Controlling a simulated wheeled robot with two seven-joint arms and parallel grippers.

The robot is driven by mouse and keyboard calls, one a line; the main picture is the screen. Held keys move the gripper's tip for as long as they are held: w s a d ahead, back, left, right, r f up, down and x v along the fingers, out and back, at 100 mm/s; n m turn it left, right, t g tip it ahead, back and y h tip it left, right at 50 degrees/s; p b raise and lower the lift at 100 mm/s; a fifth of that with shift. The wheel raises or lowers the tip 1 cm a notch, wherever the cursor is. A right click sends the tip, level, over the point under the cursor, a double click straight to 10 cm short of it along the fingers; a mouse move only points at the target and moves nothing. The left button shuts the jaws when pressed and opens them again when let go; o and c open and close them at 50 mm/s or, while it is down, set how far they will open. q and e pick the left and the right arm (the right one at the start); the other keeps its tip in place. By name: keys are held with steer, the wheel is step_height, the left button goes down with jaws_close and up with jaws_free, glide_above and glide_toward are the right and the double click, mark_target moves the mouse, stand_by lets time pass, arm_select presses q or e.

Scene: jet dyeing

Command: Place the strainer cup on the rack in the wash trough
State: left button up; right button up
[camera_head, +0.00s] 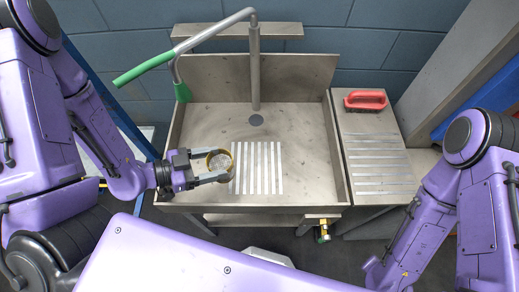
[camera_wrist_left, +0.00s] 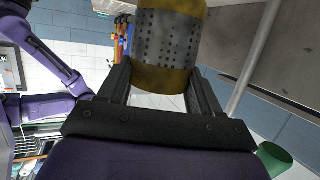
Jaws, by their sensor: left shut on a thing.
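The strainer cup (camera_head: 219,161) has a brass-coloured rim and a grey perforated body, which shows large in the left wrist view (camera_wrist_left: 168,42). My left gripper (camera_head: 212,167) is shut on it and holds it over the left part of the wash trough (camera_head: 290,113). The rack (camera_head: 262,168), a row of light slats, lies in the trough just right of the cup. The cup overlaps the rack's left edge in the head view; its height above the rack is hard to tell. My right arm is at the right, with its gripper out of the picture.
A tap column (camera_head: 254,70) with a green-handled spray arm (camera_head: 145,70) rises at the back of the trough. The trough floor beyond the rack is clear.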

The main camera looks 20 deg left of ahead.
mark_target(228, 160)
arm_select(q)
steer(key=w+d+f+b, duration=0.2)
steer(key=b, duration=0.2)
steer(key=w+d+f+b, duration=0.2)
steer(key=b, duration=0.3)
steer(key=shift+w, duration=0.25)
steer(key=w+d+f, duration=0.1)
steer(key=w+f, duration=0.1)
steer(key=f, duration=0.1)
steer(key=w+f, duration=0.2)
steer(key=w+d+f, duration=0.1)
steer(key=w+f, duration=0.1)
steer(key=f, duration=0.1)
steer(key=shift+d+f, duration=0.35)
steer(key=shift+s, duration=0.15)
steer(key=o, duration=1.4)
steer(key=shift+f, duration=0.1)
steer(key=shift+o, duration=0.2)
